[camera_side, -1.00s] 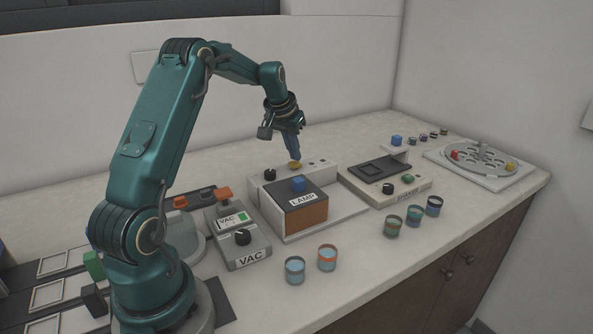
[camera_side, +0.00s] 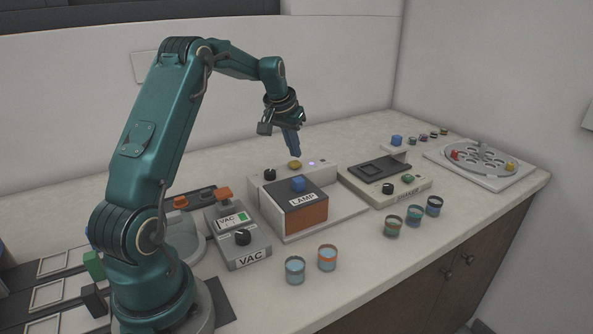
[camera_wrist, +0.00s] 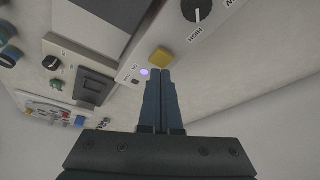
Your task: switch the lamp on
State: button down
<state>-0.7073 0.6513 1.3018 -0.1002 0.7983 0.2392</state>
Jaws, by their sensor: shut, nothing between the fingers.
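The lamp unit (camera_side: 307,217) is a white box with a dark sloped lid, an orange front panel and a LAMP label. The wrist view also shows the yellow button (camera_wrist: 160,57), the glowing indicator (camera_wrist: 144,72) and the knob (camera_wrist: 196,9). My gripper (camera_side: 296,154) is shut and empty, above the ledge.
The VAC unit (camera_side: 247,257) stands left of the lamp and the shaker (camera_side: 410,196) right of it. Several small jars (camera_side: 327,257) stand along the front. A round carousel (camera_side: 484,160) is at the far right. The counter behind the lamp is clear.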

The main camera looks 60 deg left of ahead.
aim_at(296, 164)
jog(key=shift+r, duration=2.55)
jog(key=shift+w+d+r, duration=0.1)
jog(key=shift+w+d, duration=0.05)
jog(key=shift+d, duration=0.05)
jog(key=w+d+r+m+t, duration=0.1)
jog(key=d+r+m+t, duration=0.1)
jog(key=d+r, duration=0.5)
jog(key=s+d+r+m+h, duration=0.1)
jog(key=s+d+r, duration=0.15)
jog(key=d, duration=0.35)
jog(key=s+d+r+m, duration=0.1)
jog(key=s+d, duration=0.3)
jog(key=d, duration=0.2)
jog(key=s+d+f+m, duration=0.1)
jog(key=s+d+f, duration=0.3)
jog(key=s, duration=0.3)
jog(key=s+d+f+m+h, duration=0.1)
jog(key=s+d+f, duration=0.3)
jog(key=s+f, duration=0.2)
jog(key=shift+s, duration=1.1)
